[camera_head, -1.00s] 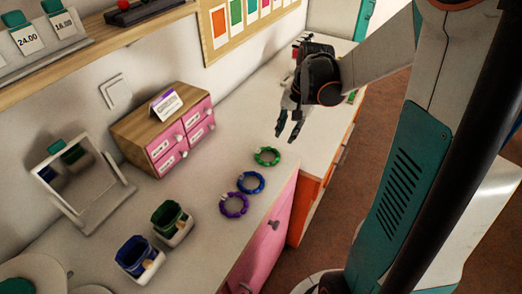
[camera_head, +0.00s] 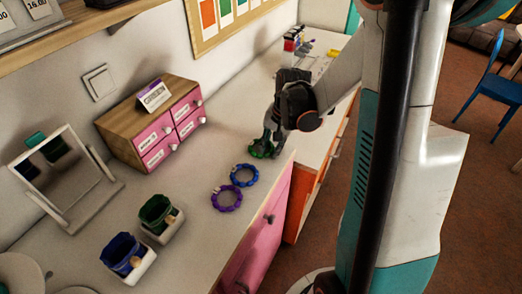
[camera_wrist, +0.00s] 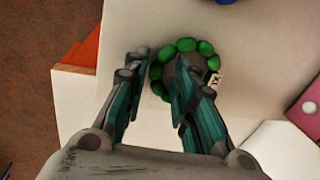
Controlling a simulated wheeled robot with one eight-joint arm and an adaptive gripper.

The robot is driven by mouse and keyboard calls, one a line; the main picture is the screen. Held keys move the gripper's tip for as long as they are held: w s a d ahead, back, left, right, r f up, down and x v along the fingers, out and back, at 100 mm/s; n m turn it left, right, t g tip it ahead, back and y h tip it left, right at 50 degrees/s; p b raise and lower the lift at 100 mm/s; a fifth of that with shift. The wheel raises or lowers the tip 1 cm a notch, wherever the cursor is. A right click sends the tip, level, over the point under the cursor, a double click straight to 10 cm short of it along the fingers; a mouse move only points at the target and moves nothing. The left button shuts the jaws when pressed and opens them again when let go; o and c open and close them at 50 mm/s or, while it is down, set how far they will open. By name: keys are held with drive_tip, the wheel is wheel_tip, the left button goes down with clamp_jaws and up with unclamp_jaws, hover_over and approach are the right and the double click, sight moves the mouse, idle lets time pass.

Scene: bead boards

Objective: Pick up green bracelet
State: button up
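The green bracelet (camera_head: 257,153) lies on the white counter near its front edge, partly hidden by my gripper (camera_head: 268,142). In the wrist view the bracelet (camera_wrist: 186,45) is a ring of green beads with a small pale marked bead on its right side. My gripper (camera_wrist: 158,68) is open there, with its left finger outside the ring and its right finger over the inside. The ring's left beads show between the fingers. I cannot tell whether a finger touches them.
A blue bracelet (camera_head: 244,175) and a purple bracelet (camera_head: 226,198) lie close by on the counter (camera_head: 205,242). A pink-drawered box (camera_head: 150,125), a mirror (camera_head: 62,172) and green (camera_head: 160,217) and blue (camera_head: 127,257) cups stand to the left.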

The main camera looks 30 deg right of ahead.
drive_tip(key=shift+r, duration=0.1)
drive_tip(key=shift+c, duration=0.2)
clamp_jaws()
drive_tip(key=shift+r, duration=0.1)
